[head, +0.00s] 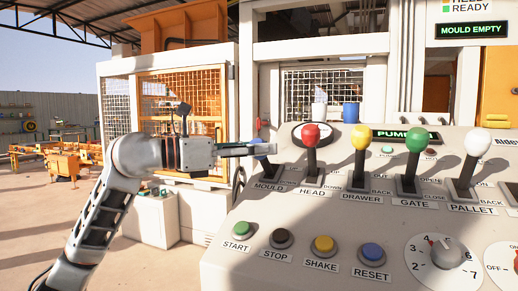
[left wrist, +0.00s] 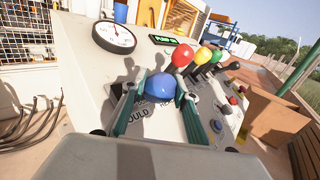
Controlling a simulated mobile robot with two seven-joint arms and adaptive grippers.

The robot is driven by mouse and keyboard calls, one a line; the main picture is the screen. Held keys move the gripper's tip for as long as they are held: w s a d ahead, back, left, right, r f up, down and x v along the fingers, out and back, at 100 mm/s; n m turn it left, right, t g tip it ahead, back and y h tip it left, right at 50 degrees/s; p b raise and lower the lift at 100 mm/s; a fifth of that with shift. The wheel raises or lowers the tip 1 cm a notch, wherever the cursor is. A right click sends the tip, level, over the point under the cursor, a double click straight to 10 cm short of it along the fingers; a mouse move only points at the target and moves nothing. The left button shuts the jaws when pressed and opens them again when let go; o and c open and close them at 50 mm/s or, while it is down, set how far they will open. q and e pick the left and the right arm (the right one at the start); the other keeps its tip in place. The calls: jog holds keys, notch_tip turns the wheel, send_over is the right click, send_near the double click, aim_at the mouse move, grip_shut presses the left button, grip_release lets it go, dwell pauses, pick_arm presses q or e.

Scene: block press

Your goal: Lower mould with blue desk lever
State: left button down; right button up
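The blue-knobbed mould lever (head: 259,149) is leftmost in the lever row on the sloped desk (head: 300,222), above the MOULD label. My left gripper (head: 266,149) reaches it from the left in the head view, its fingers level with the knob and hiding part of it. In the left wrist view the blue knob (left wrist: 161,87) sits between the two spread fingers of the left gripper (left wrist: 157,92). A gap shows on the knob's left side; contact on its right side is unclear. My right gripper is in neither view.
The red head lever (head: 310,134) stands close to the right of the blue one, then yellow (head: 361,137), green (head: 415,139) and white (head: 478,142) levers. START (head: 242,229) and other buttons lie below. A sign (head: 471,29) reads MOULD EMPTY.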

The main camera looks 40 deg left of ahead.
pick_arm(q)
jog(key=shift+w+r+n+g+p, duration=0.2)
jog(key=shift+r+p, duration=0.3)
jog(key=shift+p, duration=0.25)
jog(key=shift+w+r+n+g+p, duration=0.1)
jog(key=shift+r+n+p, duration=0.1)
jog(key=shift+r+p, duration=0.45)
jog(key=shift+w+a+r+g+p, duration=0.15)
jog(key=shift+w+g+p, duration=0.25)
jog(key=shift+p, duration=0.75)
jog(key=p, duration=0.1)
jog(key=w+n+p, duration=0.1)
jog(key=shift+w+a+r+g+y+p, duration=0.15)
jog(key=shift+w+r+g+y+p, duration=0.15)
jog(key=shift+p, duration=0.1)
jog(key=shift+w+a+p, duration=0.15)
jog(key=shift+w+p, duration=0.2)
jog(key=shift+w, duration=0.25)
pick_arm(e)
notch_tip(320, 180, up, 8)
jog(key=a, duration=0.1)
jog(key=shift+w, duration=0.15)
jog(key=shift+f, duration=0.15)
pick_arm(q)
jog(key=c, duration=1.6)
grip_release()
jog(key=shift+w, duration=0.1)
jog(key=shift+f, duration=0.1)
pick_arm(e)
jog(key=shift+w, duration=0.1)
